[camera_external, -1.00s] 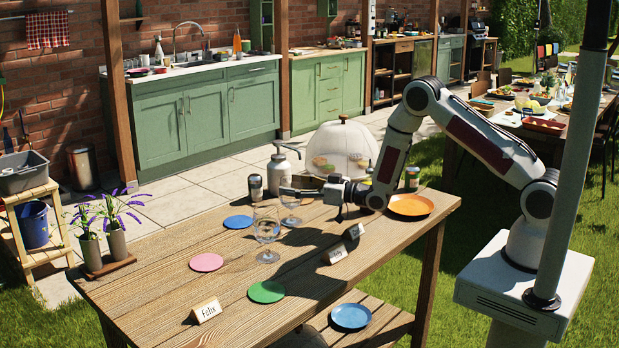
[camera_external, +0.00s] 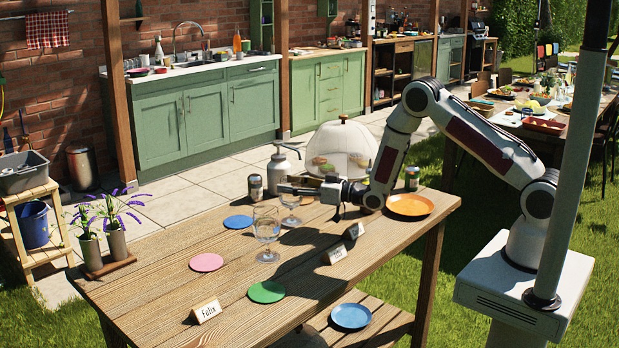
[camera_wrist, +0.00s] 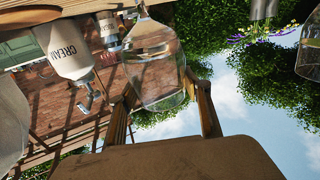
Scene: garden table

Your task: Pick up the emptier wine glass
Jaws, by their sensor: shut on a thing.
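Two clear wine glasses are at the middle of the table. The nearer wine glass (camera_external: 267,231) stands upright, apart from my gripper. The farther wine glass (camera_external: 291,203) is at my gripper (camera_external: 287,190), partly covered by it in the external view. In the wrist view, which is upside down, my gripper (camera_wrist: 163,112) is shut on this glass (camera_wrist: 154,62), with one finger on each side of its bowl. A level line shows in that bowl, but the amount is hard to read. Another glass (camera_wrist: 311,45) is cut off at the right edge.
A cream dispenser (camera_external: 281,165) and a dark-lidded jar (camera_external: 255,187) stand just behind the held glass. A mesh food cover (camera_external: 345,145) is at the back. Blue (camera_external: 238,222), pink (camera_external: 206,262) and green (camera_external: 266,291) coasters and name cards (camera_external: 206,311) lie around.

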